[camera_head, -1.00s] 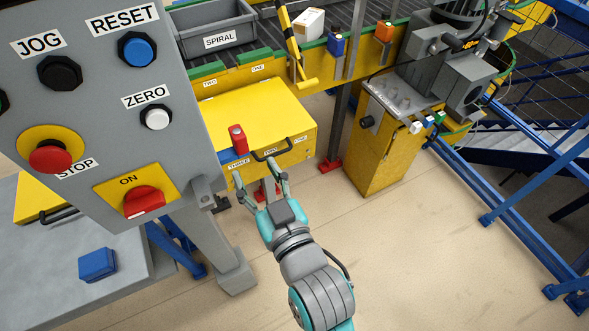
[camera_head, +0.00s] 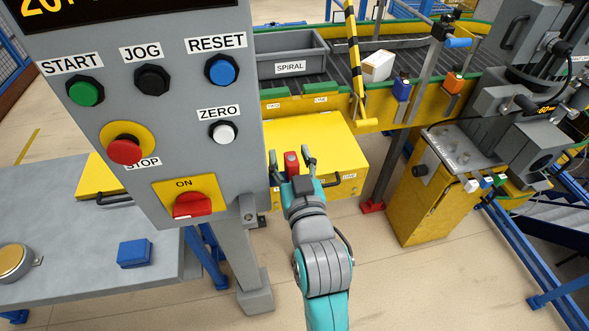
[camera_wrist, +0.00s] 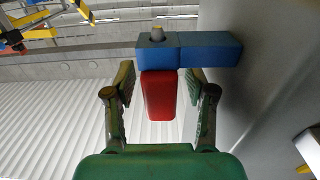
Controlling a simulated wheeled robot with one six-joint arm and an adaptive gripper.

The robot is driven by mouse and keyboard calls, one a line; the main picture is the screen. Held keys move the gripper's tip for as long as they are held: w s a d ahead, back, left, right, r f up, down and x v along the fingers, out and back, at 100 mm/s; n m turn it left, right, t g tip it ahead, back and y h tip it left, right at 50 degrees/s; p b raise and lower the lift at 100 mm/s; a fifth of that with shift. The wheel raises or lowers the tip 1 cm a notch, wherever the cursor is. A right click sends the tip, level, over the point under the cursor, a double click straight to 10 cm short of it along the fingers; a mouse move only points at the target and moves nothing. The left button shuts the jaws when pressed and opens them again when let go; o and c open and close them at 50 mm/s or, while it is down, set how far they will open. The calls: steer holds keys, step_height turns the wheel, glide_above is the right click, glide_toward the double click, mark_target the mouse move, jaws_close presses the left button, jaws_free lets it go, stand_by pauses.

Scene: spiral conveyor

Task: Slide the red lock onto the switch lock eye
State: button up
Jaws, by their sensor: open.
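The red lock (camera_head: 291,161) stands at the front edge of the yellow cabinet top. In the wrist view the red lock (camera_wrist: 158,95) lies between my fingers, against a blue block (camera_wrist: 157,54) with a small peg. My gripper (camera_head: 291,158) is open, with one finger on each side of the lock. In the wrist view my gripper (camera_wrist: 158,88) shows a clear gap at the left finger; contact at the right finger is unclear. The grey switch lock eye (camera_head: 249,211) sticks out at the panel's lower right edge, beside the red ON switch (camera_head: 194,204).
The grey control panel (camera_head: 150,105) stands close to the left of my arm. The yellow cabinet (camera_head: 325,145) has a black handle at its front. A second blue block (camera_wrist: 211,50) adjoins the first. A yellow machine stand (camera_head: 428,205) is to the right, with open floor before it.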

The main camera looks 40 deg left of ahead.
mark_target(290, 152)
steer(key=shift+w+a, duration=0.15)
steer(key=shift+a, duration=0.05)
steer(key=c, duration=1)
jaws_close()
steer(key=shift+r, duration=0.15)
steer(key=shift+r, duration=1.4)
steer(key=shift+r, duration=0.15)
steer(key=shift+r, duration=0.25)
steer(key=shift+r, duration=0.1)
